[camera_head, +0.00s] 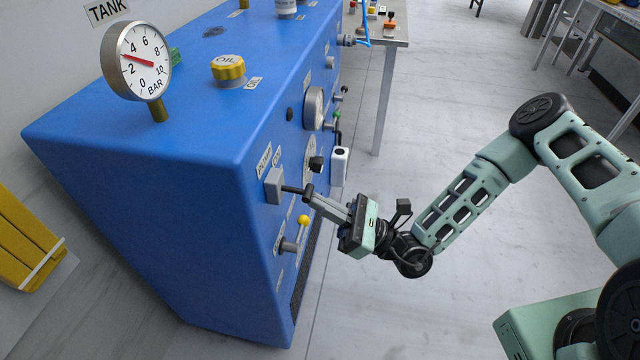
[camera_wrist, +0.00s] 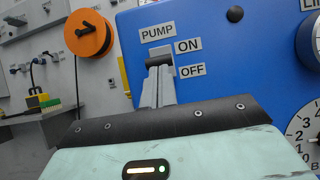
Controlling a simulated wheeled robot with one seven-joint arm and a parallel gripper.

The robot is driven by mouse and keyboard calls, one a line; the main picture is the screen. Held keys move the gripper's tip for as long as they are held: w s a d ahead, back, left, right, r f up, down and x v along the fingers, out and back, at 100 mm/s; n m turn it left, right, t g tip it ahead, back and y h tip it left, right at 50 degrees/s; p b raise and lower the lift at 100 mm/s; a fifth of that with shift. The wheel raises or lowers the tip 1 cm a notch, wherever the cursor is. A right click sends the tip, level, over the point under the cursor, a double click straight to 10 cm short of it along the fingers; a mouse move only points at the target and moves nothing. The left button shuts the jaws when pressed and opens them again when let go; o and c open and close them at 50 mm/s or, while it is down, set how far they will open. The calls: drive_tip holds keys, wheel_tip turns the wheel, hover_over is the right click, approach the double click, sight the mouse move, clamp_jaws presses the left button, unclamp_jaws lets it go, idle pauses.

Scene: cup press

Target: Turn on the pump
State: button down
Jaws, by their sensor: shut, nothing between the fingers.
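The pump switch (camera_head: 274,186) is a grey box on the blue machine's front panel, beside the PUMP label (camera_head: 264,160). A dark lever (camera_head: 293,190) sticks out from it. My gripper (camera_head: 312,196) is shut and empty, with its fingertips at the lever's outer end; I cannot tell whether they touch. The ON label (camera_wrist: 188,46) is above the OFF label (camera_wrist: 192,69), right of the lever. The lever's setting is unclear.
The blue machine (camera_head: 170,170) carries a pressure gauge (camera_head: 136,62) and a yellow oil cap (camera_head: 228,70). The floor (camera_head: 450,120) right of the machine is clear.

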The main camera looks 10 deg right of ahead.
drive_tip(key=r+h+p, duration=0.2)
drive_tip(key=p, duration=0.5)
drive_tip(key=r+g+h+p, duration=0.1)
drive_tip(key=r+h+p, duration=0.1)
drive_tip(key=p, duration=0.4)
drive_tip(key=shift+s+d+g+h+p, duration=0.1)
drive_tip(key=shift+d+g+h+p, duration=0.1)
drive_tip(key=shift+g+h+p, duration=0.15)
drive_tip(key=shift+p, duration=0.35)
drive_tip(key=shift+f, duration=0.1)
drive_tip(key=f+b+v, duration=0.3)
drive_tip(key=b+v, duration=0.1)
drive_tip(key=v, duration=0.8)
drive_tip(key=shift+d, duration=0.2)
